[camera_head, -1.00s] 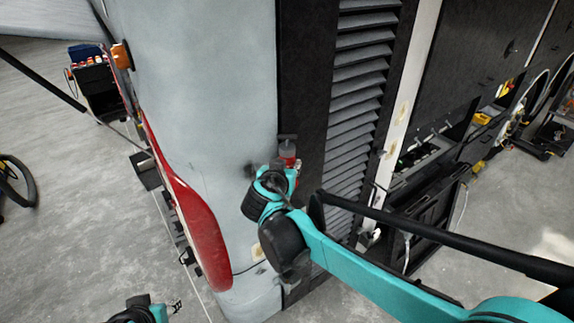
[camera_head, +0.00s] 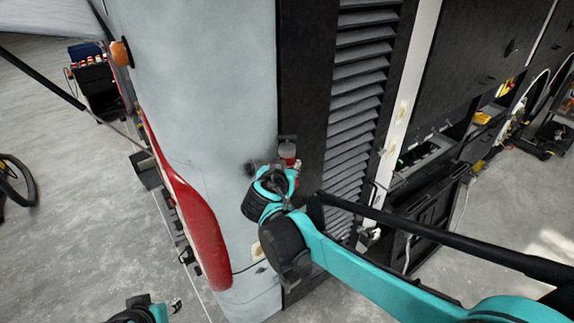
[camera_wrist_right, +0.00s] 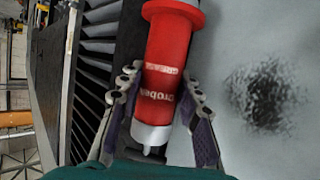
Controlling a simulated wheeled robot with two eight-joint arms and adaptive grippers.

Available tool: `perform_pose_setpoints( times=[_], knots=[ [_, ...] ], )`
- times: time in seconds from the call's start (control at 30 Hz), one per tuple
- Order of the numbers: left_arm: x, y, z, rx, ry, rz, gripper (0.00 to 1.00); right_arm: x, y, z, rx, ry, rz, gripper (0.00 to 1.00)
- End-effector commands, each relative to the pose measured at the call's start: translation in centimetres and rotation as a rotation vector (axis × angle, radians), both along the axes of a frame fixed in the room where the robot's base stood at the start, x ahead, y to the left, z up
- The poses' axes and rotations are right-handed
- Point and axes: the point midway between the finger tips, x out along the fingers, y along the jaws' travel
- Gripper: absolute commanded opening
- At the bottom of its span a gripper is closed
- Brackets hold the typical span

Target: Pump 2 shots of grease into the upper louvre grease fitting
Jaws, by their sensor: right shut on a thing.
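A red grease gun (camera_wrist_right: 165,65) with white lettering and a pale tip lies between the two fingers of my right gripper (camera_wrist_right: 155,105) in the right wrist view. The fingers are shut on its body. In the head view the grease gun (camera_head: 287,150) shows small and red above my right gripper (camera_head: 280,185), in front of the dark panel beside the louvre (camera_head: 360,90). I cannot make out the upper grease fitting. Part of my left gripper (camera_head: 168,308) shows at the bottom left edge of the head view; its fingers are too small to judge.
A dark smudge (camera_wrist_right: 265,95) marks the grey panel. An open black compartment (camera_head: 425,160) is at the right. Open grey floor (camera_head: 70,240) lies at the left.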

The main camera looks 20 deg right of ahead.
Motion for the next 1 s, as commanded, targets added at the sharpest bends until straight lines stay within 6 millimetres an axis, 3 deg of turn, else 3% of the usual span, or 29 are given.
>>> perform_pose_setpoints(
  times=[0.6,1.0],
  knots=[
    [0.00,0.00,-0.75,0.000,0.000,0.000,0.40,-0.05,0.00,-1.00,0.002,0.001,0.000,0.00],
    [0.00,0.00,-0.43,0.000,0.000,0.000,0.40,-0.07,0.00,-0.62,0.003,0.002,-0.001,0.00]
  ],
)
